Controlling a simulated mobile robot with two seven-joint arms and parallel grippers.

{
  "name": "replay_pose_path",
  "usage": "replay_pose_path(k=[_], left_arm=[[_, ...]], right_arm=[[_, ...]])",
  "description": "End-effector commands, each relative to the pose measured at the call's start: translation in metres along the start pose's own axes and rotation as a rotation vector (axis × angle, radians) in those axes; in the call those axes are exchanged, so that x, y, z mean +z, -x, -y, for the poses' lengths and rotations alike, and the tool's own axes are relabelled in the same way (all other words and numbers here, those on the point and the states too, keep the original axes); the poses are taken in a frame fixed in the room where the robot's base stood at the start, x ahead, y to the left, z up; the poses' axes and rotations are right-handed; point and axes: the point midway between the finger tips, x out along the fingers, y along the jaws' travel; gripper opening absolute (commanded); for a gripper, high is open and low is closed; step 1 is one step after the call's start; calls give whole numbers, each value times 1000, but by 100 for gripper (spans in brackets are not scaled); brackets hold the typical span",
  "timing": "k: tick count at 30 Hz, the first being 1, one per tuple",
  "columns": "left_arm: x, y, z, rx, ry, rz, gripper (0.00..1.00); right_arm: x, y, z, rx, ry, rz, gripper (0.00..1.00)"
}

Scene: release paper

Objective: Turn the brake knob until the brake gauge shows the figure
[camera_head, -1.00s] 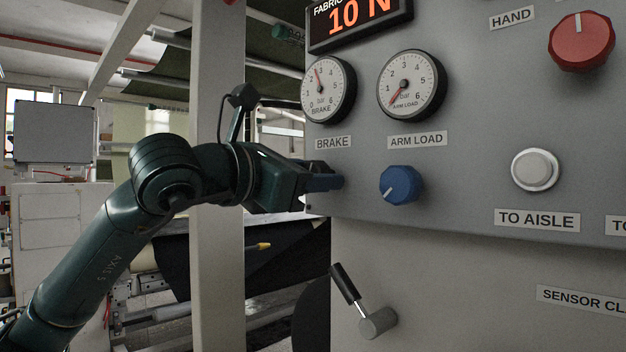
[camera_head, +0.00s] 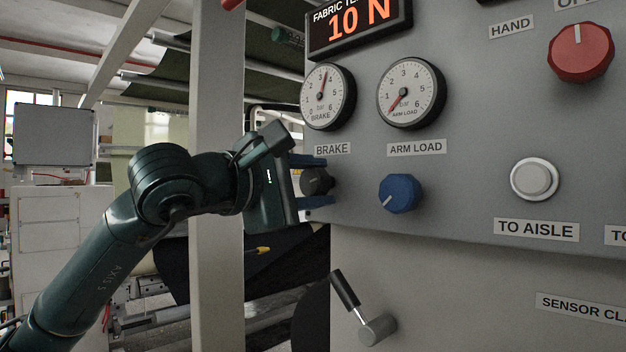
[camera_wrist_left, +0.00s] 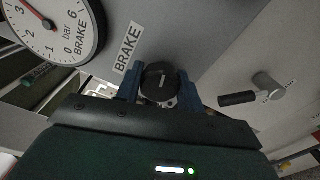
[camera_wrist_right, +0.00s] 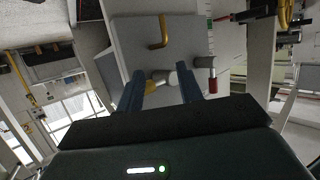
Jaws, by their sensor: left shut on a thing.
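The black brake knob (camera_head: 317,182) sits at the panel's left edge, below the BRAKE label. My left gripper (camera_head: 310,184) is shut on it, one finger above and one below in the head view. In the left wrist view the knob (camera_wrist_left: 158,80) is between the blue fingers (camera_wrist_left: 158,88), its pale mark visible. The brake gauge (camera_head: 328,97) is above; its red needle points up and slightly right, a little past 3. The gauge also shows in the left wrist view (camera_wrist_left: 50,30). My right gripper (camera_wrist_right: 160,88) shows only in its wrist view, fingers apart, with nothing visibly held.
Right of the knob are the blue ARM LOAD knob (camera_head: 399,194) and its gauge (camera_head: 411,92). A display (camera_head: 360,22) reads 10 N. A black-handled lever (camera_head: 361,308) juts out below. A red knob (camera_head: 581,52) and a white button (camera_head: 535,179) are further right.

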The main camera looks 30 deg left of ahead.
Motion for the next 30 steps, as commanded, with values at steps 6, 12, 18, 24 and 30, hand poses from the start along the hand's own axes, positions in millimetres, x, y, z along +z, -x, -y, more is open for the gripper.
replay_pose_path(k=[6,12,18,24,30], left_arm=[[0,0,0,-1,-104,0,15],[0,0,1,-1,-152,0,15],[0,0,1,-1,-164,0,15],[0,0,1,-1,-164,0,15],[0,0,1,-1,-163,0,48]], right_arm=[[0,2,1,0,-8,5,36],[-1,3,1,1,-13,4,36],[-1,3,0,2,-14,2,36],[-2,2,0,3,-14,0,36],[-3,2,0,3,-12,-4,36]])
